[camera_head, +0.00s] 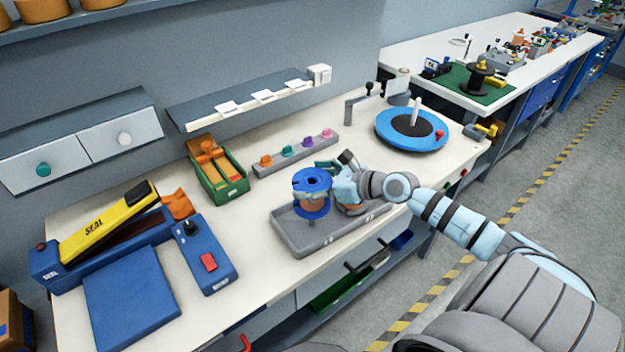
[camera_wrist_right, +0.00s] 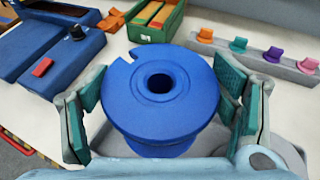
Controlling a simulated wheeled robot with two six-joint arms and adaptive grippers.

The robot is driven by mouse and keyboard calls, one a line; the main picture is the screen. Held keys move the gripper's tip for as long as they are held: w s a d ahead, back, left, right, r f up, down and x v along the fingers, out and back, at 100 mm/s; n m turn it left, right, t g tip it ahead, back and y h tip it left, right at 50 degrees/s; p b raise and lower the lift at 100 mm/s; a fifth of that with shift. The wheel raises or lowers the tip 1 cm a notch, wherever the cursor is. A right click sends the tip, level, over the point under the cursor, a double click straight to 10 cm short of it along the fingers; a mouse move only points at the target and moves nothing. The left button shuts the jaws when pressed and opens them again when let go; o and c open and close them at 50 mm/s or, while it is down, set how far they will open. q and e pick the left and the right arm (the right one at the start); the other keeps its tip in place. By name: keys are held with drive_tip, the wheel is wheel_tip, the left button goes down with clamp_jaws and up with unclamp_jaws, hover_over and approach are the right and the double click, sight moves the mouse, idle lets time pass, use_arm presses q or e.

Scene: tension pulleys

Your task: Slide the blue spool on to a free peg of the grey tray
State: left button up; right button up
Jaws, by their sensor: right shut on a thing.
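The blue spool (camera_head: 313,178) has a wide flange with a notch and a round centre hole. It is upright between the teal pads of my right gripper (camera_head: 332,175), which is shut on it. In the right wrist view the spool (camera_wrist_right: 160,95) fills the middle, with my right gripper's pads (camera_wrist_right: 160,112) on both sides. It is over the left part of the grey tray (camera_head: 303,240). The pegs are hidden, and I cannot tell whether the spool touches one. My left gripper is not in view.
Behind the tray is a grey strip with several coloured knobs (camera_head: 287,151). A green bin (camera_head: 228,187) stands back left, and a blue sealing machine (camera_head: 130,285) lies to the left. A blue turntable (camera_head: 388,130) is at the back right. Bare bench lies left of the tray.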

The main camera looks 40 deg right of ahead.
drive_tip(key=shift+f+b, duration=0.95)
drive_tip(key=shift+f, duration=0.25)
drive_tip(key=shift+f, duration=0.1)
drive_tip(key=shift+f+b, duration=1.15)
drive_tip(key=shift+f, duration=0.25)
drive_tip(key=shift+f, duration=0.1)
idle(0.5)
drive_tip(key=shift+f+b, duration=1.1)
drive_tip(key=shift+f, duration=0.15)
drive_tip(key=shift+r, duration=0.1)
